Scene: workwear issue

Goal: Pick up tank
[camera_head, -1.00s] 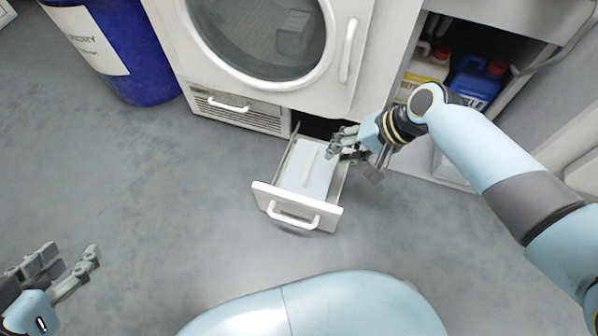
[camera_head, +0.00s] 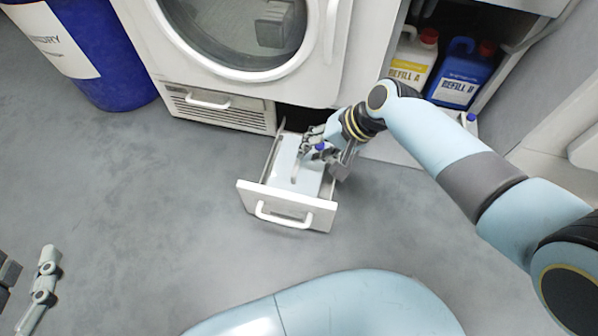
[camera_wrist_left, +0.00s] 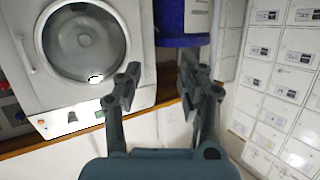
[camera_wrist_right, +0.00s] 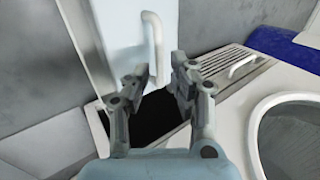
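The pale blue-white tank (camera_head: 286,160) lies in the pulled-out white drawer (camera_head: 287,204) under the round-door machine. A long white handle runs along its top. My right gripper (camera_head: 318,148) is over the tank's far end, partly hiding it. In the right wrist view, my right gripper (camera_wrist_right: 162,82) is open, with the near end of the handle (camera_wrist_right: 153,45) close to the gap between its fingers. I cannot tell if they touch. My left gripper (camera_wrist_left: 157,82) is open and empty, far from the tank; its fingers show at the lower left of the head view.
A vent grille with a handle (camera_head: 208,100) is left of the drawer. A blue bin (camera_head: 105,60) stands at the upper left. Refill jugs, one with a yellow label (camera_head: 411,62) and one blue (camera_head: 459,75), sit in a shelf at the right. The floor before the drawer is clear.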

